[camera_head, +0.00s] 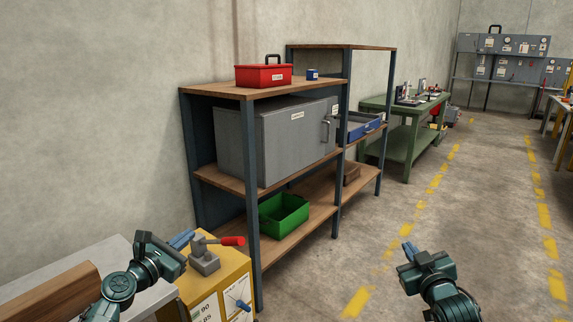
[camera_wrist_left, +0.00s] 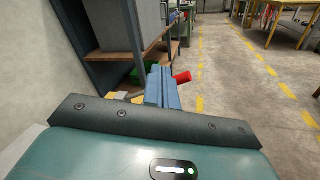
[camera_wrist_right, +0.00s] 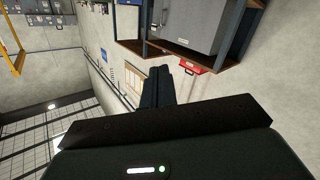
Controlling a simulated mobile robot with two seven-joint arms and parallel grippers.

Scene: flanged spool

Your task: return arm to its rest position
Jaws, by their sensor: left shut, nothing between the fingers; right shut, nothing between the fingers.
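My left gripper (camera_head: 181,240) is at the lower left of the head view, its blue fingers shut and empty. It is beside a grey toggle clamp with a red handle (camera_head: 231,241) on a yellow stand, and no contact can be made out. In the left wrist view the shut fingers (camera_wrist_left: 161,84) point ahead, with the red handle (camera_wrist_left: 182,77) just right of them. My right gripper (camera_head: 407,248) is at the lower right of the head view, shut and empty over open floor. Its dark closed fingers (camera_wrist_right: 158,85) also show in the right wrist view.
The yellow stand (camera_head: 233,277) and a grey bench with a wooden block (camera_head: 53,293) are close to the left arm. A shelf unit (camera_head: 254,200) holds a grey cabinet (camera_head: 285,140), a green bin (camera_head: 284,214) and a red toolbox (camera_head: 263,76). Floor (camera_head: 340,275) around the right gripper is clear.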

